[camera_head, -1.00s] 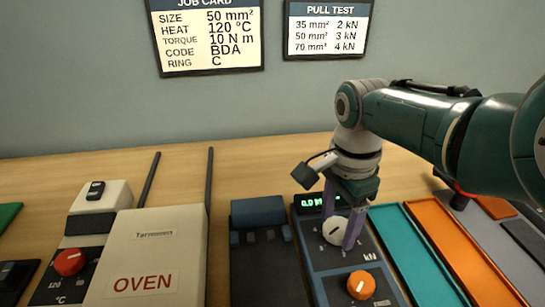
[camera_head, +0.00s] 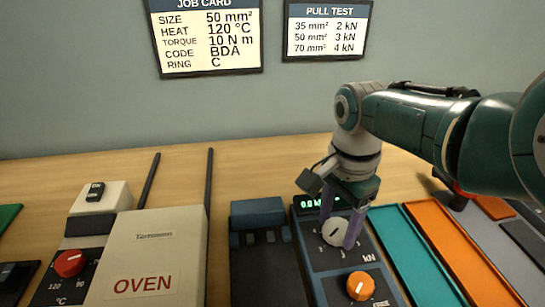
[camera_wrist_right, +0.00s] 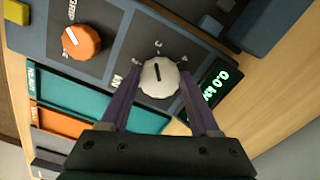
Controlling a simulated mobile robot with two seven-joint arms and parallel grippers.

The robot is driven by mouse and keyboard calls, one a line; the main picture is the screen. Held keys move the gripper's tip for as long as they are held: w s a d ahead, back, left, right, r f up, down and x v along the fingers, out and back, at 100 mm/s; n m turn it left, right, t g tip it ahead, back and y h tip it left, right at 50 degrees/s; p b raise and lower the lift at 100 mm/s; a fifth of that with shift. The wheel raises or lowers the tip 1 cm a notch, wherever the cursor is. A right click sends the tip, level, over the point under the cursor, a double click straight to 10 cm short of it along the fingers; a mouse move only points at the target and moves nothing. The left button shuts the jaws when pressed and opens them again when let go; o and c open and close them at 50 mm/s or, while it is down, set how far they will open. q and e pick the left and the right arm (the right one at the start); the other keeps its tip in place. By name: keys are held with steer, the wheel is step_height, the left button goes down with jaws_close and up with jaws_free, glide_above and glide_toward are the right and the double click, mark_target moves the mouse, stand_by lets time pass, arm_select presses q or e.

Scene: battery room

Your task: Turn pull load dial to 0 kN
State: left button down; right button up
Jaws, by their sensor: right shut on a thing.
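The white pull load dial (camera_head: 334,232) sits on the dark panel of the pull tester (camera_head: 316,262), above the "kN" label. Its black pointer line shows in the wrist view (camera_wrist_right: 158,75), but the scale marks around it are too small to read surely. My right gripper (camera_head: 340,228) points down at the panel and is shut on the dial, one purple finger on each side. The green display (camera_head: 310,202) above the dial reads 0.0 kN and also shows in the wrist view (camera_wrist_right: 216,82). My left gripper is not in view.
An orange knob (camera_head: 360,286) sits on the same panel, below the dial. A teal tray (camera_head: 420,255) and an orange tray (camera_head: 465,255) lie to the right. A dark blue device (camera_head: 262,255) and the oven (camera_head: 150,255) stand to the left. A pull test card (camera_head: 325,30) hangs behind.

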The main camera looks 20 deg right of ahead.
steer(key=n, duration=0.4)
steer(key=shift+s+p, duration=0.1)
steer(key=shift+p, duration=0.2)
steer(key=n, duration=0.5)
steer(key=shift+d+n, duration=0.1)
steer(key=shift+n, duration=0.3)
steer(key=n, duration=0.5)
steer(key=shift+s+p, duration=0.1)
steer(key=shift+p, duration=0.25)
steer(key=n, duration=0.5)
steer(key=shift+d, duration=0.2)
steer(key=n, duration=0.3)
steer(key=shift+n, duration=0.3)
steer(key=n, duration=0.3)
steer(key=shift+d+n+b, duration=0.1)
steer(key=shift+n+b, duration=0.2)
steer(key=n, duration=0.3)
steer(key=shift+n, duration=0.3)
steer(key=shift+w+n+b, duration=0.2)
steer(key=shift+n+b, duration=0.2)
steer(key=shift+n, duration=1.5)
